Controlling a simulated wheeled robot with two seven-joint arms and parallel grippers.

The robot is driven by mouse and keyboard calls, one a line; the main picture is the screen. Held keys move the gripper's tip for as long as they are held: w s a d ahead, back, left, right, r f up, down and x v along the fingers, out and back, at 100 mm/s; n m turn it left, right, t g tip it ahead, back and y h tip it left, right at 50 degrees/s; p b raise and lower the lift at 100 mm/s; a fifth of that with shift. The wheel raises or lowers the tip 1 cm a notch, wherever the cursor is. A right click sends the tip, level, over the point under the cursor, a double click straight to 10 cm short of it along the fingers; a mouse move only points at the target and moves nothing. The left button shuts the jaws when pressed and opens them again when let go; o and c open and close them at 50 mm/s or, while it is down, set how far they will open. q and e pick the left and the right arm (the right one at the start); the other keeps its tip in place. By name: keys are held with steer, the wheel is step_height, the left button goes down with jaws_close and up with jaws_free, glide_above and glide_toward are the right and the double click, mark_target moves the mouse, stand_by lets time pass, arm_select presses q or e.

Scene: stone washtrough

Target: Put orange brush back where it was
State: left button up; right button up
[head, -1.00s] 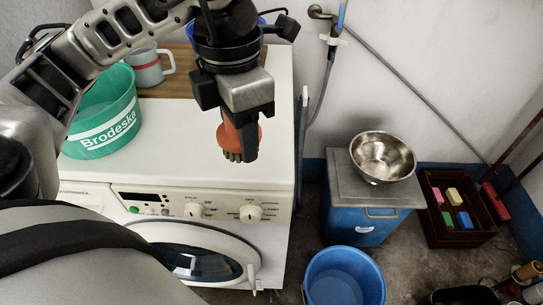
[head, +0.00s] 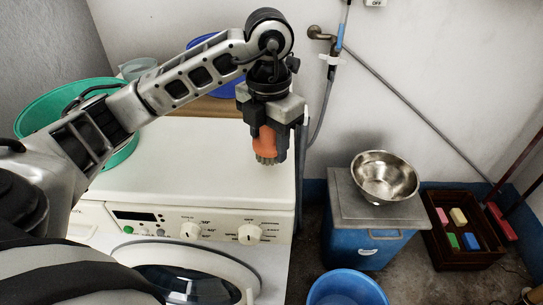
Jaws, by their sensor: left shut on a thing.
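The orange brush (head: 265,143) is held in my left gripper (head: 270,130), bristles pointing down. My left gripper is shut on it, above the right part of the white washing machine top (head: 190,150). The fingers cover part of the brush. I cannot tell exactly how far the bristles are above the surface. My right gripper is not in view.
A green tub (head: 55,105) stands at the left behind my arm. A blue container (head: 222,85) is behind the arm. A metal bowl (head: 385,178) sits on a blue bin (head: 365,245). A crate (head: 452,257) with colored blocks and a blue bucket (head: 345,290) are on the floor. The machine top's middle is bare.

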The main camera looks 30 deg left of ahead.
mark_target(272, 156)
arm_select(q)
steer(key=shift+w+f, duration=0.3)
steer(key=shift+f, duration=0.1)
step_height(272, 156, down, 3)
steer(key=shift+w+a+f, duration=0.15)
steer(key=shift+f, duration=0.05)
steer(key=shift+f, duration=0.2)
steer(key=o, duration=1)
